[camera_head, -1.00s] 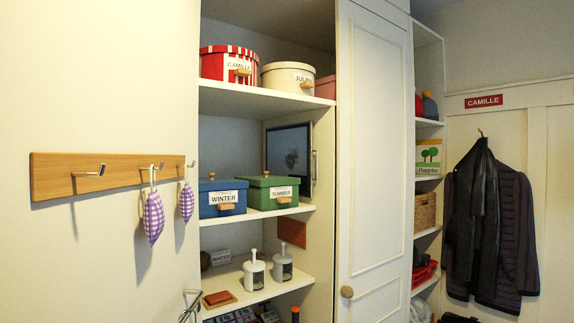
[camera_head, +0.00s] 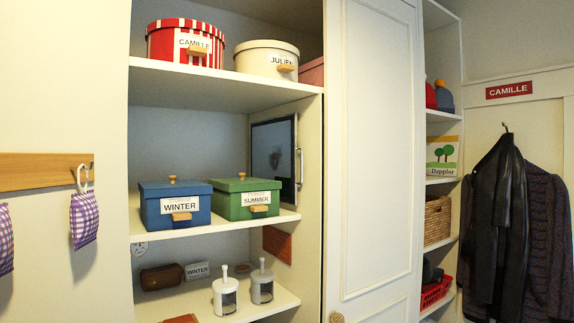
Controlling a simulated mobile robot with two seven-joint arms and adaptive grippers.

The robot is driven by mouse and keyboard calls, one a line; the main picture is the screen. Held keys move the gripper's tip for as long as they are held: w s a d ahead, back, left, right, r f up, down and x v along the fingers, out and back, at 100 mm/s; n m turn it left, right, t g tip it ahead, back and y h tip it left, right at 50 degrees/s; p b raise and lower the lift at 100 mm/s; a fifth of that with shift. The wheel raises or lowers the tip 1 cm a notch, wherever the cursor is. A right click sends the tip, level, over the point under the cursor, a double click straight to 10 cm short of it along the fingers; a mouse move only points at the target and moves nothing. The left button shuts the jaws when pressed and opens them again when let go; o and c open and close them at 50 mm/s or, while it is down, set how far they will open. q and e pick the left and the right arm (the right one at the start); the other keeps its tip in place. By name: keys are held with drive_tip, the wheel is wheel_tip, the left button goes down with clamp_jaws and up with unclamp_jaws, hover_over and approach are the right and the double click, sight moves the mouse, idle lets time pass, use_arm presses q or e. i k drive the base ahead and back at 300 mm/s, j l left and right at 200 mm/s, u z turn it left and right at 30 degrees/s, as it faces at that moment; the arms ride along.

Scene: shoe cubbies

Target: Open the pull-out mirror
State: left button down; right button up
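Neither of my grippers is in view.
A closed white door (camera_head: 372,150) adjoins on the right. Two pump bottles (camera_head: 225,297) stand below. Dark coats (camera_head: 507,230) hang at far right.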

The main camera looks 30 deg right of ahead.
sight(274, 148)
drive_tip(key=i+l, duration=0.1)
drive_tip(key=l, duration=0.35)
drive_tip(key=i+l, duration=0.1)
drive_tip(key=l, duration=0.3)
drive_tip(key=i+l+u, duration=0.1)
drive_tip(key=l, duration=0.35)
drive_tip(key=i+l, duration=0.15)
drive_tip(key=l, duration=0.25)
drive_tip(key=i+l+u, duration=0.1)
drive_tip(key=l, duration=0.35)
